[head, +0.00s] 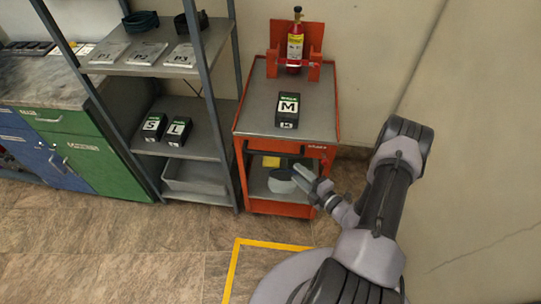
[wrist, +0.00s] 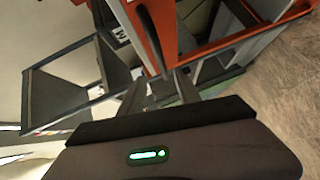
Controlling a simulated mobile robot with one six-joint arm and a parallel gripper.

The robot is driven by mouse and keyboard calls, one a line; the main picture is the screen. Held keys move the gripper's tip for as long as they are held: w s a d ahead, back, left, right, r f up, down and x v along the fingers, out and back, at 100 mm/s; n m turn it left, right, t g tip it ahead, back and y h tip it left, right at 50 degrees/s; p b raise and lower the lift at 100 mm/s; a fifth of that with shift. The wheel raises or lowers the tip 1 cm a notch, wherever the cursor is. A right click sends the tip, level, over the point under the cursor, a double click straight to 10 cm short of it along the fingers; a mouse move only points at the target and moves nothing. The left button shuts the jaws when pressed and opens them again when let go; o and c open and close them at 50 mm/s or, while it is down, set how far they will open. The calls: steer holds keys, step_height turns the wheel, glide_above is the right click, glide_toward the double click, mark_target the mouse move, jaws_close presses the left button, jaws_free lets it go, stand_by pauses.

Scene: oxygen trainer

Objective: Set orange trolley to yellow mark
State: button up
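The orange trolley (head: 242,145) stands against the back wall, right of the grey shelf rack. Its grey top carries a black box marked M and a red cylinder in an orange holder. The yellow mark (head: 272,244) is a line with a corner on the floor in front of the trolley, partly hidden by my base. My gripper (head: 312,179) is low at the trolley's front right, before its lower shelf.
The grey shelf rack (head: 215,85) with boxes S and L stands close to the trolley's left. A green and blue workbench (head: 100,165) is further left. A wall (head: 480,150) bounds the right. The tiled floor (head: 120,245) at front left is clear.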

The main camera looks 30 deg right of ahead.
mark_target(277, 156)
steer(key=b+x, duration=0.3)
steer(key=x, duration=1)
steer(key=shift+w+a, duration=0.2)
steer(key=shift+w, duration=0.1)
steer(key=shift+c, duration=0.4)
jaws_close()
